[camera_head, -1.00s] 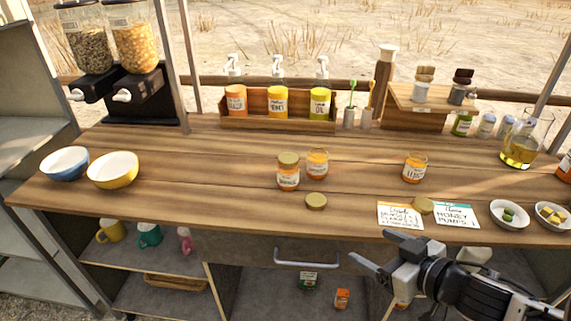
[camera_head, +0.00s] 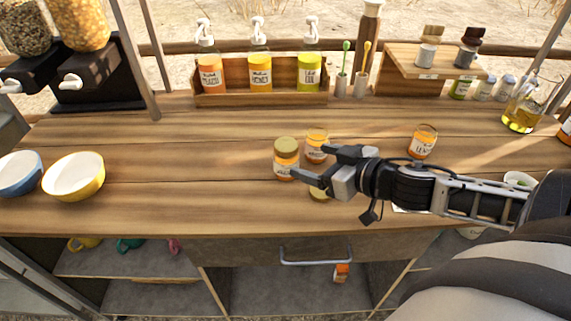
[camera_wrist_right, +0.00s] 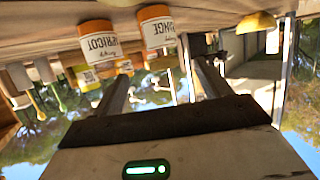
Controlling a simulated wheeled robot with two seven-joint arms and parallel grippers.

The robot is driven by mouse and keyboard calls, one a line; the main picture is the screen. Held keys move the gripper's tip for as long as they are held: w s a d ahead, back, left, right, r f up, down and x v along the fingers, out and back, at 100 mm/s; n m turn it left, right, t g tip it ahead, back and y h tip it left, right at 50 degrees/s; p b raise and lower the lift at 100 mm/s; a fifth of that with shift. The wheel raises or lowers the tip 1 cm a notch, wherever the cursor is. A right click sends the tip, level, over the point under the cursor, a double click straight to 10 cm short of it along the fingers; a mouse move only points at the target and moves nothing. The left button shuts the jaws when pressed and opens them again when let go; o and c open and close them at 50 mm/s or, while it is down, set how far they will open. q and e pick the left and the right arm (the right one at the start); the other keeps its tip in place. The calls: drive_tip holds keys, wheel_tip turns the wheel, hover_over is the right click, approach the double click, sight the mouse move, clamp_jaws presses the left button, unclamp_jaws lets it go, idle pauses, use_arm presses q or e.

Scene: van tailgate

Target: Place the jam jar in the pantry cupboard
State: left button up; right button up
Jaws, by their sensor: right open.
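A lidded orange jam jar (camera_head: 287,160) stands on the wooden counter (camera_head: 200,160). An open-topped jar (camera_head: 317,146) stands right behind it. Another orange jar (camera_head: 424,141) stands farther right. My right gripper (camera_head: 311,165) is open, its fingers pointing left toward the lidded jar, close to it; I cannot tell if they touch. In the right wrist view, upside down, jars labelled apricot (camera_wrist_right: 96,44) and orange (camera_wrist_right: 157,30) appear beyond the open fingers. Open compartments (camera_head: 270,290) lie under the counter; I cannot tell which is the pantry cupboard. My left gripper is out of view.
A loose gold lid (camera_head: 320,195) lies below my gripper, partly hidden. A pump-bottle rack (camera_head: 262,97) stands at the back. Bowls (camera_head: 73,177) stand at the left. A drawer handle (camera_head: 316,258) juts from the counter front. An orange box (camera_head: 341,272) sits below. The counter's left middle is clear.

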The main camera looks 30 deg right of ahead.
sight(295, 158)
drive_tip(key=x, duration=0.3)
drive_tip(key=shift+w+f, duration=0.1)
drive_tip(key=shift+w, duration=0.3)
drive_tip(key=shift+f+x, duration=0.2)
drive_tip(key=shift+x, duration=1.2)
drive_tip(key=shift+f+x, duration=0.25)
drive_tip(key=shift+x, duration=1.15)
drive_tip(key=shift+s+a, duration=0.1)
drive_tip(key=shift+s, duration=0.05)
drive_tip(key=c, duration=1.4)
drive_tip(key=shift+r, duration=0.1)
